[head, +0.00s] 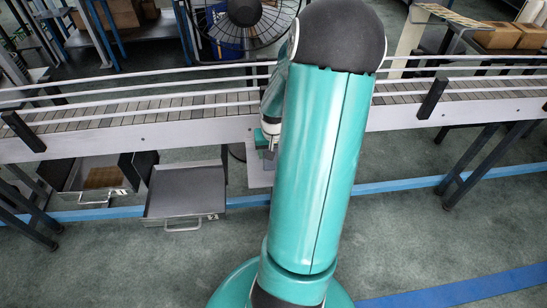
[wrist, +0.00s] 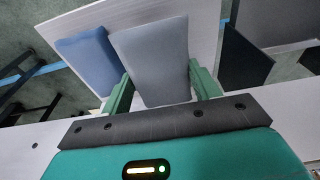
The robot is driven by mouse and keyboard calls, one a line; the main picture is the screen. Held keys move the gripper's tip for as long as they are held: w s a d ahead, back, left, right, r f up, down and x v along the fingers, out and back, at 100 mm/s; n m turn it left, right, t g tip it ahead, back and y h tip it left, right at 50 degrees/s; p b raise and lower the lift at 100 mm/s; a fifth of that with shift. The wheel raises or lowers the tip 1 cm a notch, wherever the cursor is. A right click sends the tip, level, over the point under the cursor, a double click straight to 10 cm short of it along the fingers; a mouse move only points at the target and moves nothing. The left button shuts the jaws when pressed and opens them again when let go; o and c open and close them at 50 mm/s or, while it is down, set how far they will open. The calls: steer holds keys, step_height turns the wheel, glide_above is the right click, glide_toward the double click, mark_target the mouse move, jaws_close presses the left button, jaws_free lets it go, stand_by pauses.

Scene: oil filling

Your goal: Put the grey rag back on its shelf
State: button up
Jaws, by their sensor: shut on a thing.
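The grey rag (wrist: 152,48) lies between the two green fingers of my gripper (wrist: 161,76) in the wrist view, and the gripper is shut on it. A blue rag (wrist: 86,62) lies directly left of it, partly overlapped in the picture. Both rags appear over a pale shelf board (wrist: 200,20); I cannot tell whether the grey rag touches the board. In the head view my gripper (head: 267,138) shows partly beside my large arm link, near a pale board (head: 259,176) below the conveyor. The grey rag cannot be made out there.
The conveyor (head: 180,127) runs across the head view with rails (head: 130,100). Two open drawers stand below it at left, one grey and empty (head: 186,190), one holding something brown (head: 103,178). A dark panel (wrist: 245,55) stands right of the shelf board in the wrist view.

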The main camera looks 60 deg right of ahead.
steer(key=shift+d+f, duration=0.2)
steer(key=shift+f, duration=1.55)
steer(key=shift+f, duration=0.1)
steer(key=o, duration=0.7)
steer(key=shift+c, duration=0.2)
steer(key=r, duration=0.4)
steer(key=a+r, duration=0.1)
steer(key=r, duration=0.3)
steer(key=s+r, duration=0.1)
steer(key=r, duration=0.3)
steer(key=shift+a, duration=0.15)
steer(key=shift+r, duration=0.1)
